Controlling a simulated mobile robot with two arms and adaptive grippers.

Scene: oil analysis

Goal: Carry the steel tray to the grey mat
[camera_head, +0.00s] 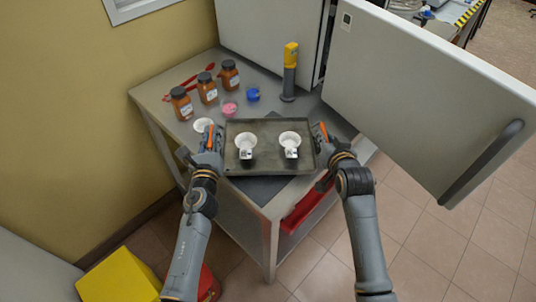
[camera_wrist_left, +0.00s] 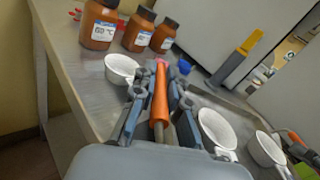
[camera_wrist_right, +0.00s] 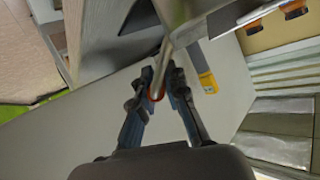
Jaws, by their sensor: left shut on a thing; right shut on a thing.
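The steel tray (camera_head: 268,165) is dark and flat and carries two white handled cups (camera_head: 245,142) (camera_head: 289,139). My left gripper (camera_head: 212,142) is shut on the tray's left end, where an orange handle (camera_wrist_left: 160,98) shows between its fingers in the left wrist view. My right gripper (camera_head: 321,137) is shut on the tray's right end; its fingers (camera_wrist_right: 157,88) also show closed in the right wrist view. The tray looks about level over the table's front part. A dark grey mat (camera_head: 258,189) shows below its front edge, mostly hidden. I cannot tell whether they touch.
Brown bottles (camera_head: 207,88), a third white cup (camera_head: 203,125), a pink dish (camera_head: 230,109), a blue cup (camera_head: 253,94) and a yellow-grey device (camera_head: 289,75) stand behind and left of the tray. An open cabinet door (camera_head: 425,95) hangs close on the right. A red drawer (camera_head: 303,209) sits below.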

